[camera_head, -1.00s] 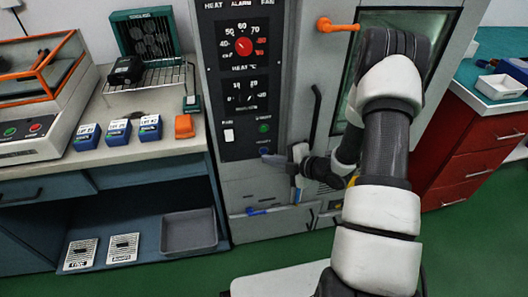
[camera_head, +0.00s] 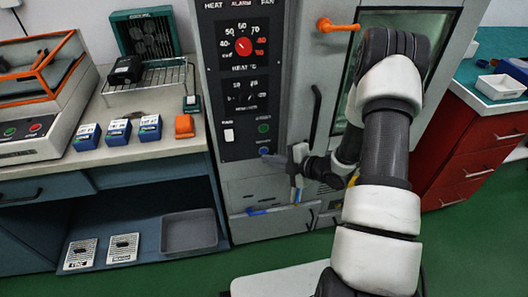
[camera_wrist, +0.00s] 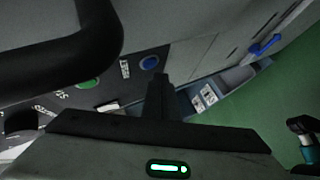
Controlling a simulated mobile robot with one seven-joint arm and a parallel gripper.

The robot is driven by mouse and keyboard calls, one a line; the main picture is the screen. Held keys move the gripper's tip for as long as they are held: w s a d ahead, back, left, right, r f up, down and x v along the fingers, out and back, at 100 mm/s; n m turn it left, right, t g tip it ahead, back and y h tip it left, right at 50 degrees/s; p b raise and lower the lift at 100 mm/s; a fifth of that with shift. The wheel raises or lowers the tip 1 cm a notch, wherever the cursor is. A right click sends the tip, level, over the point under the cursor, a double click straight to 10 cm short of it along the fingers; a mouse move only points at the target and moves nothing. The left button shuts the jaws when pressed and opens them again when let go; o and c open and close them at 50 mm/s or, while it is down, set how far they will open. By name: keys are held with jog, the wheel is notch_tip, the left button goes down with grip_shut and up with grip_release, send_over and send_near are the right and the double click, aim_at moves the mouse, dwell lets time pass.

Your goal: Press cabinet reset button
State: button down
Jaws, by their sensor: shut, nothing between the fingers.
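The grey cabinet (camera_head: 210,45) has a dark control panel (camera_head: 245,105) with two dials. Low on the panel are a green button (camera_head: 263,128) and, below it, a blue button (camera_head: 264,150). In the wrist view, the blue button (camera_wrist: 150,62) lies just beyond my fingertips and the green button (camera_wrist: 88,83) is to the left. I cannot tell whether the tip touches the button.
A black door handle (camera_head: 315,115) stands out beside the panel, close to the wrist camera (camera_wrist: 65,50). An orange handle (camera_head: 338,26) is higher up. A blue lever (camera_head: 258,211) sits below. The left bench holds several blue boxes (camera_head: 118,132). Green floor is open in front.

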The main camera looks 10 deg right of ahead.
jog(key=shift+w, duration=0.1)
jog(key=shift+w, duration=0.3)
jog(key=shift+w+b, duration=0.4)
jog(key=shift+b, duration=0.05)
dwell(0.6)
jog(key=shift+s, duration=0.8)
jog(key=s+b, duration=0.1)
jog(key=s, duration=0.4)
dwell(0.3)
jog(key=shift+a, duration=0.1)
dwell(0.7)
